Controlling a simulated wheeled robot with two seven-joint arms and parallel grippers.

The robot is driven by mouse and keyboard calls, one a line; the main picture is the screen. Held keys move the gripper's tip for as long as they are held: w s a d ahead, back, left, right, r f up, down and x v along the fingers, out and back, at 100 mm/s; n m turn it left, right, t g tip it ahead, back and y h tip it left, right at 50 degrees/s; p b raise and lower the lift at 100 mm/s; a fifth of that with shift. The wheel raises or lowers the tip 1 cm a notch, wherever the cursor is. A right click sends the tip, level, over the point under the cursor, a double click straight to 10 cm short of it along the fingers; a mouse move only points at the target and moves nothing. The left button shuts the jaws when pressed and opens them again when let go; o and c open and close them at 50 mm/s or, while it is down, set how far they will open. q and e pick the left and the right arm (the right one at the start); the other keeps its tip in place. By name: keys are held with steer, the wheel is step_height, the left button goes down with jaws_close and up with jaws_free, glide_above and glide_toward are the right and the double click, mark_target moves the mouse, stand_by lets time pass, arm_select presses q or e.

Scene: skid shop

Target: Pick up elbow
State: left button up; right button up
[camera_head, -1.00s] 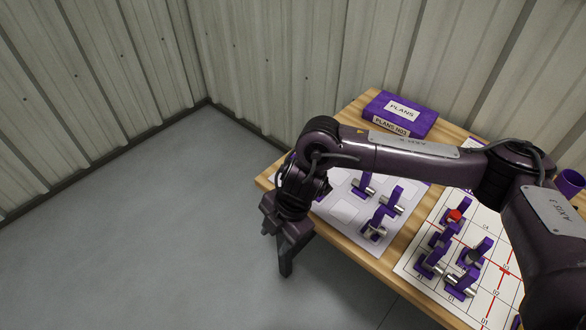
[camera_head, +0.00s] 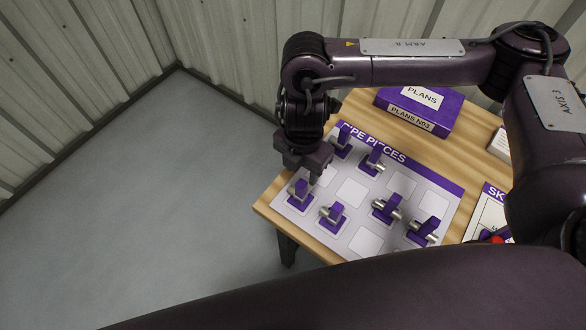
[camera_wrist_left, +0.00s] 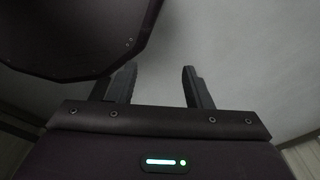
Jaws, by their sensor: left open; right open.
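Several pipe pieces stand in purple holders on the white "PIPE PIECES" mat (camera_head: 351,191); which one is the elbow I cannot tell for sure. One piece (camera_head: 300,193) is at the mat's left corner, just below my right gripper (camera_head: 306,176), which is open, empty and points down. Other pieces are a front one (camera_head: 333,215), a middle one (camera_head: 387,208), a right one (camera_head: 424,231) and two at the back (camera_head: 373,160) (camera_head: 342,141). My left gripper (camera_wrist_left: 160,88) is open and empty in the left wrist view, over plain grey.
A purple "PLANS" box (camera_head: 418,110) lies on the wooden table (camera_head: 467,140) behind the mat. A second board (camera_head: 488,213) is at right, mostly hidden by my arm. A dark arm link of mine covers the front. Open floor (camera_head: 170,210) lies left.

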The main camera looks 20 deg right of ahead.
mark_target(303, 184)
steer(key=shift+s+f, duration=0.15)
steer(key=shift+f, duration=0.3)
steer(key=f, duration=0.1)
steer(key=s+f, duration=0.1)
steer(key=f, duration=0.1)
steer(key=shift+s, duration=0.2)
steer(key=f, duration=0.2)
steer(key=shift+w+a+f+b, duration=0.1)
steer(key=shift+w+f+b, duration=0.2)
steer(key=shift+b, duration=0.1)
steer(key=shift+f, duration=0.3)
steer(key=c, duration=0.4)
arm_select(q)
steer(key=shift+s+f, duration=0.25)
steer(key=shift+s, duration=0.3)
steer(key=shift+s+f, duration=0.25)
steer(key=shift+s, duration=0.3)
arm_select(e)
jaws_close()
steer(key=shift+r, duration=0.1)
